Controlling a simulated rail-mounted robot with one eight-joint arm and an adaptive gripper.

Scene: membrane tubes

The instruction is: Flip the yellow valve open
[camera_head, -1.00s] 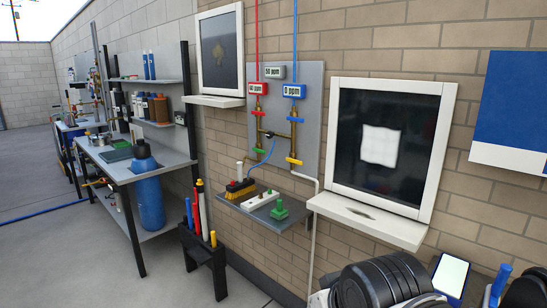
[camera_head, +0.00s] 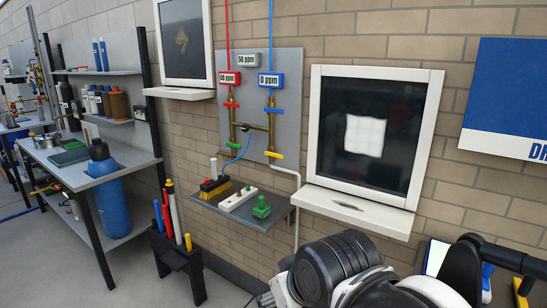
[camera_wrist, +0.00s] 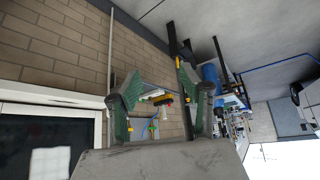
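The yellow valve (camera_head: 275,155) has a flat handle that sits crosswise on the right brass pipe, at the lower right of the grey wall panel (camera_head: 289,60) in the head view. A blue valve handle (camera_head: 273,111) is above it on the same pipe. A red handle (camera_head: 232,104) and a green handle (camera_head: 232,145) are on the left pipe. My gripper (camera_wrist: 161,92) shows in the wrist view, its two green-padded fingers spread apart with nothing between them. It is away from the panel.
A small wall shelf (camera_head: 275,218) below the valves holds a brush (camera_head: 214,187), a white block and a green piece. A framed dark window (camera_head: 375,140) with a sill is to the right. A workbench (camera_head: 135,160) with a blue bottle stands left.

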